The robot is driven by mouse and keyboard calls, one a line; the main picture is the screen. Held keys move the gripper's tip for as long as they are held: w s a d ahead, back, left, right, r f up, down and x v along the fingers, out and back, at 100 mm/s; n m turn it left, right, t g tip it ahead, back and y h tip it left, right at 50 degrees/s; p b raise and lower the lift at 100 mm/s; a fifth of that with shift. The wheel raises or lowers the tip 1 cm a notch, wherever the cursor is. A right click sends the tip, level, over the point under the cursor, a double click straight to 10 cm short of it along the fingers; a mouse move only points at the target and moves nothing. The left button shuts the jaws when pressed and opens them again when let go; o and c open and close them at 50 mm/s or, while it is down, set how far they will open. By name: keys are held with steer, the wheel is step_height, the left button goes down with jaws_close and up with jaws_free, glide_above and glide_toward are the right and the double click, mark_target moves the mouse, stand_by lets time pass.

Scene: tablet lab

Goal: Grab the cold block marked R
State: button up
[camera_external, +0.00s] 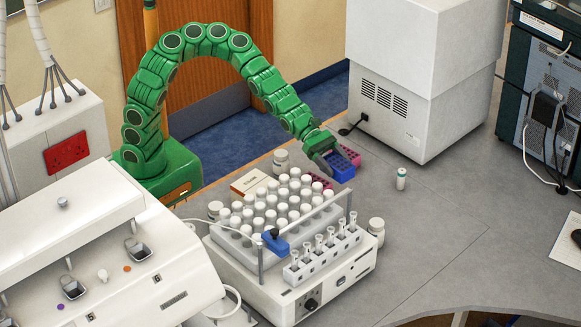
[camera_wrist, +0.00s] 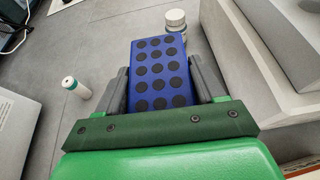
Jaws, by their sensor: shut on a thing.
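A blue block (camera_external: 341,168) with rows of dark round wells is near the back edge of the grey bench. In the wrist view the blue block (camera_wrist: 160,80) sits between the two grey fingers of my gripper (camera_wrist: 161,88), which are shut on its sides. My gripper (camera_external: 330,158) reaches it from the upper left in the external view. No letter R can be read on the faces that show. I cannot tell whether the block touches the bench. A magenta block (camera_external: 351,154) is just behind it, and another magenta block (camera_external: 318,181) is to its left, partly hidden.
A rack of white-capped bottles (camera_external: 270,213) stands on a white machine in front and left. A small white vial (camera_external: 401,179) is to the right, also in the wrist view (camera_wrist: 76,88). A tall white cabinet (camera_external: 425,75) stands behind.

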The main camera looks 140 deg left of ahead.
steer(key=shift+s+d+r, duration=0.2)
steer(key=shift+s, duration=0.55)
